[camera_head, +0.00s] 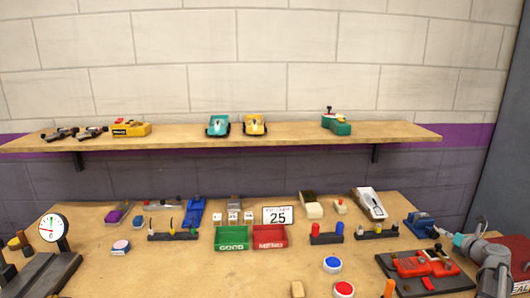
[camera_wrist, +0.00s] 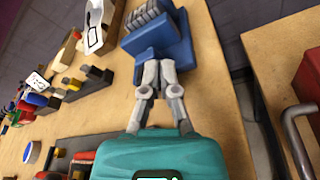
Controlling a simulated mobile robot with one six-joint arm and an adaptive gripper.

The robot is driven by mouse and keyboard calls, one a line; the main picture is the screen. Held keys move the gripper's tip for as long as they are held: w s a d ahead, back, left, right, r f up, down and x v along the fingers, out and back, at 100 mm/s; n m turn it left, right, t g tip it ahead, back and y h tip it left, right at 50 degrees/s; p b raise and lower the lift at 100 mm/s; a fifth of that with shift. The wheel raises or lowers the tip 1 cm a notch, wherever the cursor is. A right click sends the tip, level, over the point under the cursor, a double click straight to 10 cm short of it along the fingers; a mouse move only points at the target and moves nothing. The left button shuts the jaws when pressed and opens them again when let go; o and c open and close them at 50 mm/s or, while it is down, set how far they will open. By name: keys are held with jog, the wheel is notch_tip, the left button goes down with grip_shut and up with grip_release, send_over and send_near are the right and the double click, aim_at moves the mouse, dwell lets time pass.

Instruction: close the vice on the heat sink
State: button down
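The blue vice (camera_head: 422,222) stands at the right of the bench; the wrist view shows it (camera_wrist: 160,44) straight ahead of my fingers. A grey ribbed block, which looks like the heat sink (camera_wrist: 143,16), sits at the vice's far end, with blue parts of the vice beside and in front of it. Any gap between it and the jaws is not clear. My gripper (camera_wrist: 160,68) has its two grey fingers drawn together, with nothing visible between them. Their tips are at the near side of the vice, touching or very close. The head view shows my gripper (camera_head: 442,232) just right of the vice.
A dark board with a red device (camera_head: 425,264) lies just in front of the vice. A grey and white tool (camera_head: 369,203) and a dark holder with small parts (camera_head: 377,232) stand to its left. The bench's right edge is close by. A wooden shelf (camera_head: 280,137) hangs above.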

jog(key=shift+d+r, duration=0.2)
jog(key=shift+d, duration=0.05)
dwell(0.3)
jog(key=shift+s+d, duration=0.15)
jog(key=shift+s, duration=1.35)
jog(key=shift+s+d, duration=0.1)
jog(key=shift+s, duration=1.35)
